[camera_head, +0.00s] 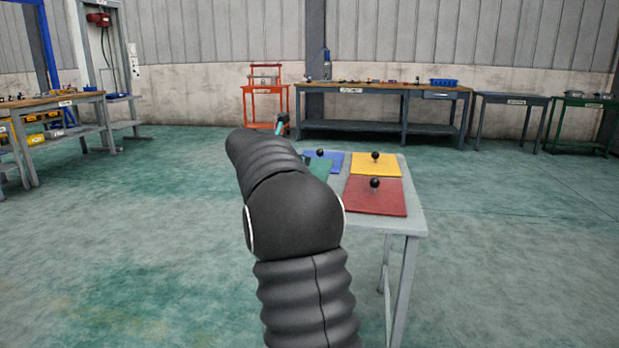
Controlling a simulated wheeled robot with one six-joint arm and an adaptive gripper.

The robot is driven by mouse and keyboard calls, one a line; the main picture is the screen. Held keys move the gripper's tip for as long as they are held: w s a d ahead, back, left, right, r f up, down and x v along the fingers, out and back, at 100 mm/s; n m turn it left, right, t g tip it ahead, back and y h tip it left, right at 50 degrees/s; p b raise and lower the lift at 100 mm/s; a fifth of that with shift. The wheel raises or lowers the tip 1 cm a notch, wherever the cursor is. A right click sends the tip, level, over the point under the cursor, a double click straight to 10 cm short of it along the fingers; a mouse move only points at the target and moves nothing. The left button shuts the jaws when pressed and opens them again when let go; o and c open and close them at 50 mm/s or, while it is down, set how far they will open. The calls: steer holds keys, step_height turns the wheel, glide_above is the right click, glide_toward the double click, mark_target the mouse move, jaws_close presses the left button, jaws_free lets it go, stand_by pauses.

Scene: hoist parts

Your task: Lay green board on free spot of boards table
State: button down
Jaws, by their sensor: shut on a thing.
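The boards table (412,222) is a light grey table right of the middle. The green board (321,171) shows only in part at its left, beside the blue board (331,160); my arm hides the rest. I cannot tell whether it touches the tabletop or is just above it. My gripper (307,160) is almost wholly hidden behind my arm; a small dark part shows at the green board, and it is shut on that board. A yellow board (376,163) lies at the back right and a red board (376,195) at the front right, each with a black knob.
A long workbench (400,88) with a blue bin (444,82) stands at the back wall, beside an orange stand (265,100). Another workbench (62,100) stands at the left. The green floor around the boards table is clear.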

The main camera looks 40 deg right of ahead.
steer(key=w+d+f, duration=0.2)
steer(key=d, duration=0.1)
steer(key=w+d+f, duration=0.1)
steer(key=d, duration=0.1)
steer(key=shift+f, duration=0.2)
step_height(320, 180, down, 4)
steer(key=shift+f+b, duration=0.1)
steer(key=shift+b, duration=0.3)
steer(key=c, duration=0.8)
jaws_free()
steer(key=shift+c, duration=0.2)
steer(key=v, duration=1.2)
